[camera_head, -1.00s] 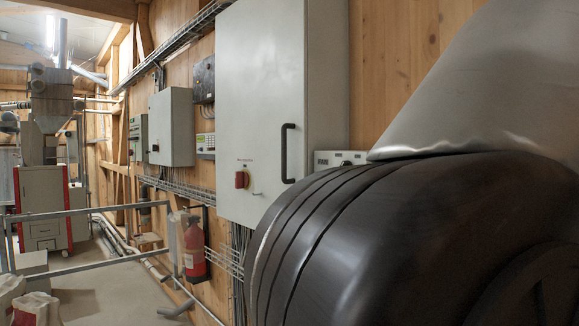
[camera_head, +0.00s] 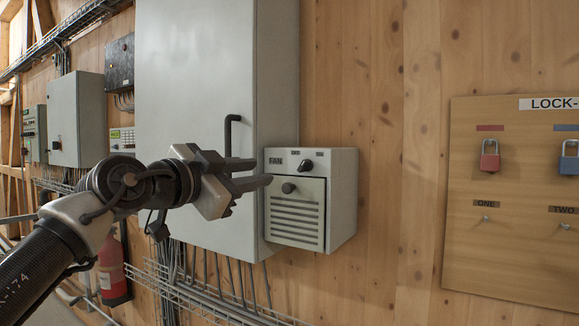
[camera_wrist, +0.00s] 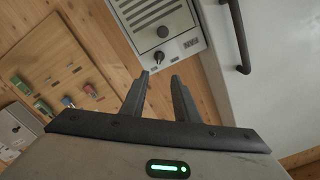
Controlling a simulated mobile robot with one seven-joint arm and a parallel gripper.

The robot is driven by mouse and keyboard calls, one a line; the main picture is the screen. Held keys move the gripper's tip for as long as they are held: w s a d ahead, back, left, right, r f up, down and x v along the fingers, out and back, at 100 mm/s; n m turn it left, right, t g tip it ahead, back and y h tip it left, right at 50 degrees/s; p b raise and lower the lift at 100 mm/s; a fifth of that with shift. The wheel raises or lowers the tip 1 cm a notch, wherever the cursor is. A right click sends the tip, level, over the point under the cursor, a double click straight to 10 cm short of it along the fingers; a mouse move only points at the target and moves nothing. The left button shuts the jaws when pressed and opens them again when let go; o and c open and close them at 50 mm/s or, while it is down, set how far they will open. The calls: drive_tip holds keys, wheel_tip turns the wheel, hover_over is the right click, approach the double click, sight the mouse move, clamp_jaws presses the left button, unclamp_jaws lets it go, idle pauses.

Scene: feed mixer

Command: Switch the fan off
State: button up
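The fan control box (camera_head: 341,205) is pale grey and mounted on the wooden wall, with a "FAN" label (camera_head: 275,161) at its top left. A small black rotary switch (camera_head: 306,166) sits right of the label; its setting is too small to read. Below it is a slatted front panel with a round black knob (camera_head: 288,188). My gripper (camera_head: 262,172) is open and empty, just left of the box front in the head view. In the wrist view, the switch (camera_wrist: 156,57) lies just beyond the fingertips (camera_wrist: 160,77), apart from them as far as I can tell.
A large grey cabinet (camera_head: 195,120) with a black handle (camera_head: 230,135) stands directly left of the box, behind my gripper. A lockout board (camera_head: 515,240) with padlocks hangs at the right. Bare wooden wall lies between. A wire cable tray (camera_head: 200,295) runs below.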

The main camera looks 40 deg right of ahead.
sight(301, 165)
drive_tip(key=p+x, duration=0.2)
drive_tip(key=x, duration=1.4)
drive_tip(key=shift+d+r, duration=0.1)
drive_tip(key=shift+d, duration=0.35)
clamp_jaws()
